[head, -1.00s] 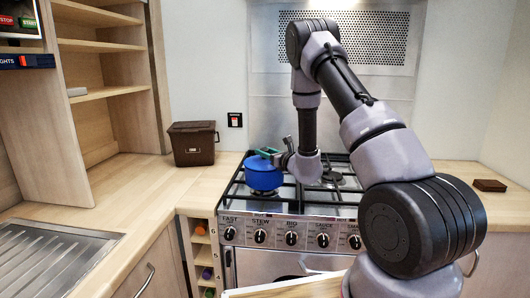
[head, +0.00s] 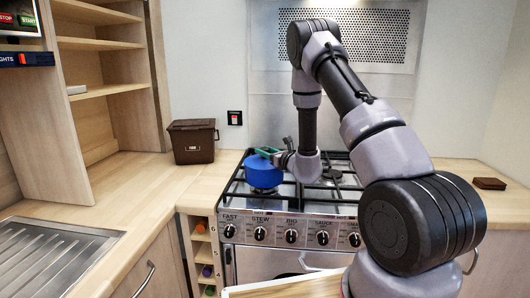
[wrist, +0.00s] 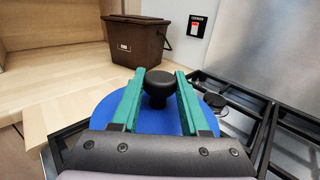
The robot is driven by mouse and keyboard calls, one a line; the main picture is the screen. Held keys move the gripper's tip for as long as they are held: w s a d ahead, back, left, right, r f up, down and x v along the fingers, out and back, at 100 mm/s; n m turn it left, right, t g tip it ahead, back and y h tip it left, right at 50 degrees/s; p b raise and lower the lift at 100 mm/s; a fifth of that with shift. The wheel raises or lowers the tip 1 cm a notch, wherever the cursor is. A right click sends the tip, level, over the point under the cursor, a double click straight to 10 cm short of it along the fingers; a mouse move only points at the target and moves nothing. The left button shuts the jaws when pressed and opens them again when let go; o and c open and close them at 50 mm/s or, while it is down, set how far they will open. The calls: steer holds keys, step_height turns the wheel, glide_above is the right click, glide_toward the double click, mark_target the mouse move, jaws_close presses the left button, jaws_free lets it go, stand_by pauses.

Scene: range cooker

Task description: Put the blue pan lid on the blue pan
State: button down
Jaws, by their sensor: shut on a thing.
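The blue pan (head: 264,180) sits on the left side of the hob. The blue pan lid (head: 257,160) is over it, at the pan's top; whether it rests on the rim or hovers just above, I cannot tell. In the wrist view the lid (wrist: 112,118) is a blue disc with a black knob between the green fingers. My gripper (wrist: 158,76) is shut on the lid by this knob. In the head view my gripper (head: 268,151) reaches in from the right. The pan is hidden below the lid in the wrist view.
A brown lidded bin (head: 193,142) stands on the worktop left of the hob. Black pan grates (head: 325,196) cover the cooker's top. A wall switch (head: 235,118) is behind. A small brown block (head: 489,184) lies on the right worktop. The left worktop is mostly clear.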

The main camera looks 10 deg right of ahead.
steer(key=shift+c, duration=1.6)
jaws_free()
steer(key=shift+f, duration=0.1)
steer(key=v, duration=1)
steer(key=s+a+r+n+g+y, duration=0.6)
steer(key=a+r, duration=0.3)
steer(key=r, duration=0.3)
steer(key=s+a+r+n+g, duration=0.2)
steer(key=s+r+n+g, duration=0.25)
steer(key=s, duration=0.25)
steer(key=s+a+r+n+g, duration=0.3)
steer(key=s+n, duration=0.3)
steer(key=s+d+n+g+h, duration=0.1)
steer(key=s+d+n+h, duration=0.45)
steer(key=s, duration=0.45)
steer(key=s+d+r+n+t+h, duration=0.2)
steer(key=d+r+n+t+h, duration=0.2)
steer(key=d, duration=0.5)
step_height(320, 180, up, 2)
steer(key=t+h, duration=0.1)
steer(key=h, duration=0.1)
steer(key=shift+d+r+t+h, duration=0.2)
steer(key=shift+d+t+h, duration=0.05)
steer(key=shift+t+h, duration=0.1)
